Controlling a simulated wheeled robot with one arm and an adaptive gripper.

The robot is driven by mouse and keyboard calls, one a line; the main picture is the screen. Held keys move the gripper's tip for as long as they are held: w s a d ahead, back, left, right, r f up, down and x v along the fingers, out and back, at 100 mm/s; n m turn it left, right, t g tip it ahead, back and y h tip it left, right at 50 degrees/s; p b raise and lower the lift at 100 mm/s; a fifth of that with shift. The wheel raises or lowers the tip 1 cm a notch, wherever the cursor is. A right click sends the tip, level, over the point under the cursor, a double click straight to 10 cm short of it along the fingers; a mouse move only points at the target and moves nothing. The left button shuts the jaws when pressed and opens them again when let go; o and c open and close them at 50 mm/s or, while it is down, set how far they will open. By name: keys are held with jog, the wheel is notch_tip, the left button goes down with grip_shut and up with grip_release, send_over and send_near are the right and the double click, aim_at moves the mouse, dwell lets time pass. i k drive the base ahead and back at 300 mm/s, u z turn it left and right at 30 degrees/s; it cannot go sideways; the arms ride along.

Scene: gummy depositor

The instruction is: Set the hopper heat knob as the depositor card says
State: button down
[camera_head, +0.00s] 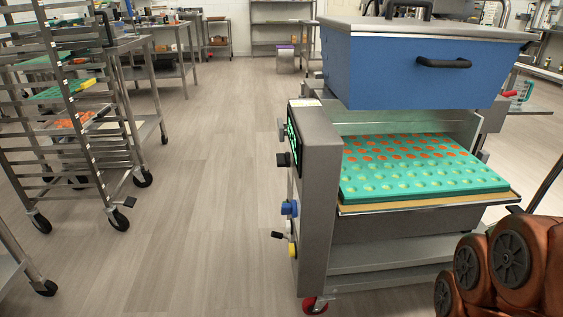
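The depositor (322,180) stands right of centre, with a blue hopper (420,70) on top. Its narrow control panel faces left and is seen nearly edge-on. A green-lit display (293,135) shows there, too oblique to read. A black knob (283,160), a blue knob (289,208) and a yellow knob (292,249) stick out below it. I cannot tell which is the hopper heat knob, nor any setting. A small pale label or card (305,102) lies on top of the panel housing; its text is unreadable. My gripper is out of view; brown links of my arm fill the lower right.
A teal mould tray (425,185) with orange and pale cavities sits under the hopper. A wheeled rack (75,120) stands at left. The floor (200,230) between rack and depositor is clear. A red caster (315,305) is at the depositor's foot.

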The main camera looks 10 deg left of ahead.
aim_at(283, 160)
jog(key=u, duration=0.05)
jog(key=k, duration=0.3)
jog(key=u, duration=2.85)
jog(key=i, duration=0.35)
jog(key=z, duration=2.3)
jog(key=i, duration=0.5)
jog(key=z, duration=0.05)
